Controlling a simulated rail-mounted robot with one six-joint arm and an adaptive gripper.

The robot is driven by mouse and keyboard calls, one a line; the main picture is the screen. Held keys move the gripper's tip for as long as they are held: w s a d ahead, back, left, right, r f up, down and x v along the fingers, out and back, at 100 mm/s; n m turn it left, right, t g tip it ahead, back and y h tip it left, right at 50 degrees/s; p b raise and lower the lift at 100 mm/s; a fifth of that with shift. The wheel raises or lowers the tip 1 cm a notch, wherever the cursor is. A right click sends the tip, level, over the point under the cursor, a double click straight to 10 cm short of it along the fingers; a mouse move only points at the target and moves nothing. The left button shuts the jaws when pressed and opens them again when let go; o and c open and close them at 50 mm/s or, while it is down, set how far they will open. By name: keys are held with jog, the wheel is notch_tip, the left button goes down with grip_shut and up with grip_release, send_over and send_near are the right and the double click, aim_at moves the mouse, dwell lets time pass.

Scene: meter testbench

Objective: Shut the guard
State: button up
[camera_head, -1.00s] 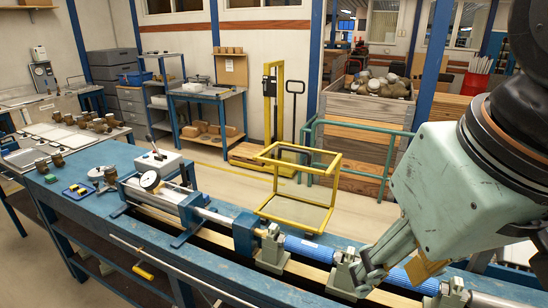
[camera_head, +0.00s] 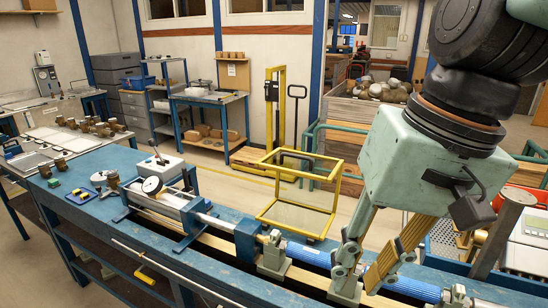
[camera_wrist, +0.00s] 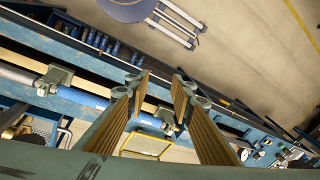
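The guard (camera_head: 300,196) is a yellow-framed, clear-paneled cover. It stands raised at the back edge of the blue bench, behind the blue pipe (camera_head: 308,252), and leaves the pipe uncovered. Part of its yellow frame also shows low in the wrist view (camera_wrist: 146,146). My gripper (camera_head: 362,276) points down over the bench, to the right of the guard and apart from it. Its two fingers are spread, with nothing between them, in the wrist view (camera_wrist: 160,84). In the head view, the fingers hide part of the pipe and a grey stand.
Grey clamp stands (camera_head: 273,256) hold the pipe line along the bench (camera_head: 160,250). A dial gauge (camera_head: 152,185) sits at the left. A yellow pallet stacker (camera_head: 272,115) and a wooden crate (camera_head: 345,125) stand behind. A grey post (camera_head: 500,235) rises at the right.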

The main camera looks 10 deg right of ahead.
jog(key=w+a+m+g+y+p, duration=0.1)
jog(key=w+a+m+y, duration=0.2)
jog(key=w, duration=0.3)
jog(key=w+a+m+g+y+p, duration=0.1)
jog(key=w+a+m+y, duration=0.15)
jog(key=w, duration=0.35)
jog(key=m+t+y+p, duration=0.3)
jog(key=m+t+y, duration=0.4)
jog(key=m+t, duration=0.65)
send_near(308, 159)
jog(key=d+r+m+g, duration=0.1)
jog(key=d+m+g, duration=0.1)
jog(key=g, duration=0.1)
jog(key=shift+w+d+r, duration=0.1)
jog(key=shift+w+d, duration=0.05)
jog(key=shift+w, duration=0.3)
jog(key=shift+y, duration=0.25)
jog(key=shift+x, duration=6.95)
jog(key=shift+c, duration=0.4)
